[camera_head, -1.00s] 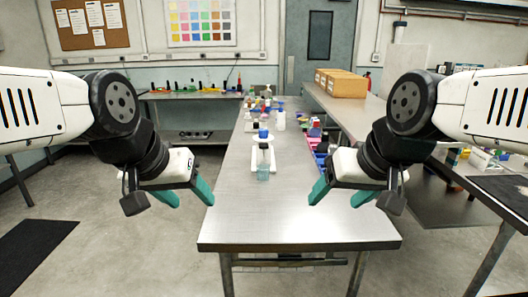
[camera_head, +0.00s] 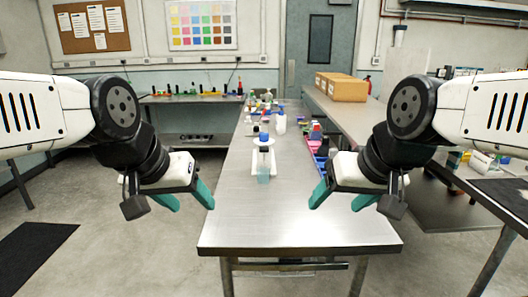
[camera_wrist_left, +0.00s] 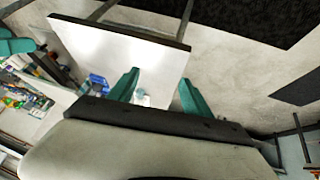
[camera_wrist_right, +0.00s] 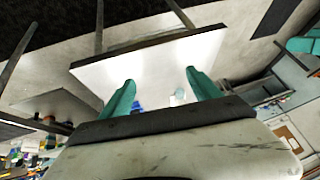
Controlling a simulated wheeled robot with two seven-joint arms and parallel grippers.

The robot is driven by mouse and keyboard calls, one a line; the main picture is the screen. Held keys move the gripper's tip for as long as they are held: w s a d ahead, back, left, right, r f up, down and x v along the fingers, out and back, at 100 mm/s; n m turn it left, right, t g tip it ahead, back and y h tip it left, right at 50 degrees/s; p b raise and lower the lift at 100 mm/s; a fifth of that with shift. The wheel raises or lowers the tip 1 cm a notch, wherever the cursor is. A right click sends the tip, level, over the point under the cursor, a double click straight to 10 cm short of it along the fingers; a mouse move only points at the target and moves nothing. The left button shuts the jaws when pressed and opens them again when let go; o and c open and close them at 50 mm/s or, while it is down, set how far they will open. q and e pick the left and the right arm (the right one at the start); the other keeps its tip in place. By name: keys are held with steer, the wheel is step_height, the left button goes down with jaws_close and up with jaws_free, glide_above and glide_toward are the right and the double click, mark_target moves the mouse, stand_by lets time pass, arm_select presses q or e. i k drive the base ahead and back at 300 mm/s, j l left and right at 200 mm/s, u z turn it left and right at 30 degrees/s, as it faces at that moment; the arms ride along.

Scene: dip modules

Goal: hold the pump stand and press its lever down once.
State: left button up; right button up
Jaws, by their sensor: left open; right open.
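The pump stand (camera_head: 263,144) is small and white and stands upright on the metal table, in the middle of the head view. A pale blue clear vessel (camera_head: 263,174) is at its front, and a blue-topped item is just behind it. The lever is too small to tell apart. My left gripper (camera_head: 194,206) is open and empty, left of the table and nearer than the stand. My right gripper (camera_head: 332,207) is open and empty over the table's right part. Neither touches the stand. In both wrist views only a small pale item shows between the fingers.
The metal table (camera_head: 300,228) is bare in front of the stand. A white bottle (camera_head: 280,125) stands behind it, and coloured bins (camera_head: 318,145) line the table's right edge. Cardboard boxes (camera_head: 342,88) sit on a bench at the back right.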

mark_target(264, 148)
steer(key=u, duration=0.4)
steer(key=j+u, duration=0.45)
steer(key=i+j+u, duration=0.2)
steer(key=j+u, duration=0.25)
steer(key=i+j+u, duration=0.1)
steer(key=i+j, duration=0.85)
steer(key=i+z, duration=0.4)
steer(key=i+j+z, duration=0.2)
steer(key=i+z, duration=0.15)
steer(key=i+l+z, duration=0.1)
steer(key=i+z, duration=0.65)
steer(key=i+j+z, duration=0.2)
steer(key=i+z, duration=0.2)
steer(key=i+j+z, duration=0.25)
steer(key=z, duration=0.15)
steer(key=i+z, duration=0.2)
steer(key=z, duration=0.2)
steer(key=i+j+z, duration=0.15)
steer(key=z, duration=0.3)
steer(key=i+j+z, duration=0.25)
steer(key=z, duration=0.15)
steer(key=i+j+z, duration=0.15)
steer(key=z, duration=0.3)
steer(key=i+j+z, duration=0.1)
steer(key=j+z, duration=0.3)
